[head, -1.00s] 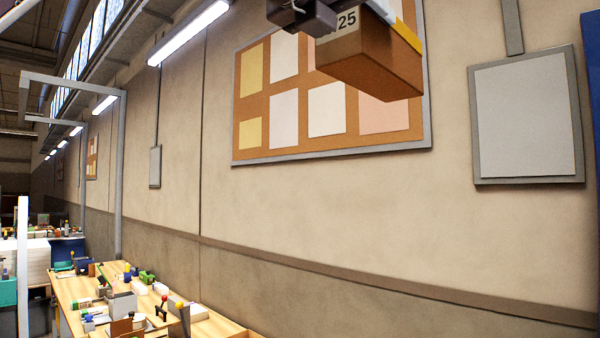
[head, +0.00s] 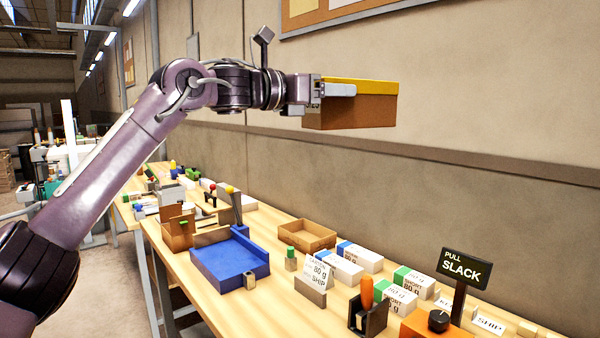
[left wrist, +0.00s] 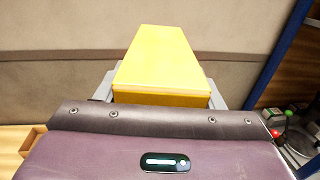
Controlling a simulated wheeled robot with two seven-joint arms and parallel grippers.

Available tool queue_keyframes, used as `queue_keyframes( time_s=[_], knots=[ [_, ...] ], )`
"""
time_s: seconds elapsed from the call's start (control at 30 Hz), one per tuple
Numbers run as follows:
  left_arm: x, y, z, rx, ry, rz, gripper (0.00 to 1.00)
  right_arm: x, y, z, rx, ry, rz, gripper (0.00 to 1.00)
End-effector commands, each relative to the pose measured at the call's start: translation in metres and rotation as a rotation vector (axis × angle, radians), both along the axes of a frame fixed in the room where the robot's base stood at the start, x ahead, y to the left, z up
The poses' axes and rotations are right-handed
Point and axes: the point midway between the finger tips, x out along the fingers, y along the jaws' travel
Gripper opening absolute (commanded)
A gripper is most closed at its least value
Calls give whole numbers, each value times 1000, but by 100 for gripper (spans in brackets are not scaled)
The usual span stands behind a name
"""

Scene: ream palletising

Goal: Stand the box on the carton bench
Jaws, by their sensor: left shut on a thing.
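The box (head: 360,110) is brown cardboard with a yellow top. It hangs level in the air, above and behind the wooden bench, in front of the wall. My left gripper (head: 336,90) is shut on its near left end. In the left wrist view the yellow top of the box (left wrist: 160,60) lies between the two grey fingers, and its lower sides are hidden. The bench (head: 208,299), which looks like the carton bench, runs along the wall below. My right gripper is not in view.
On the bench stand a blue tray (head: 230,262), an open cardboard tray (head: 307,236), several white reams (head: 358,257), a card stand (head: 311,290), a pen holder (head: 368,317) and a black SLACK sign (head: 466,268). Little bare bench top shows, mostly along its front edge.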

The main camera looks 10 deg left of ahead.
Motion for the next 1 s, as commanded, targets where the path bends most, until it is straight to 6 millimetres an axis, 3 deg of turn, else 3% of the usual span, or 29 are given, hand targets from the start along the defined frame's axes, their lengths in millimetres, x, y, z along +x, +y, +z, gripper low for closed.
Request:
queue_keyframes(
  time_s=[0.03, 0.1, 0.3, 0.4, 0.5, 0.6, 0.77, 1.0],
  knots=[
    [8, 18, -43, -2, 6, 20, 31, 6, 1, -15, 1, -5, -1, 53],
    [13, 38, -85, -1, 6, 43, 31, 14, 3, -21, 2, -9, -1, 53],
    [17, 88, -200, 0, 6, 106, 31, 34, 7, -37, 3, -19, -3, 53],
    [12, 105, -246, 0, 2, 131, 31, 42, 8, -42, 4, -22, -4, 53],
    [7, 117, -279, -1, 1, 147, 31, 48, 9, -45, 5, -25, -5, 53],
    [3, 124, -298, -2, -1, 156, 31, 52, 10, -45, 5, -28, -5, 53],
    [1, 127, -320, -2, 0, 161, 31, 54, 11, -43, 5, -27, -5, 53],
    [1, 127, -381, -2, 3, 160, 31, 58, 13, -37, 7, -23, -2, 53]
  ],
)
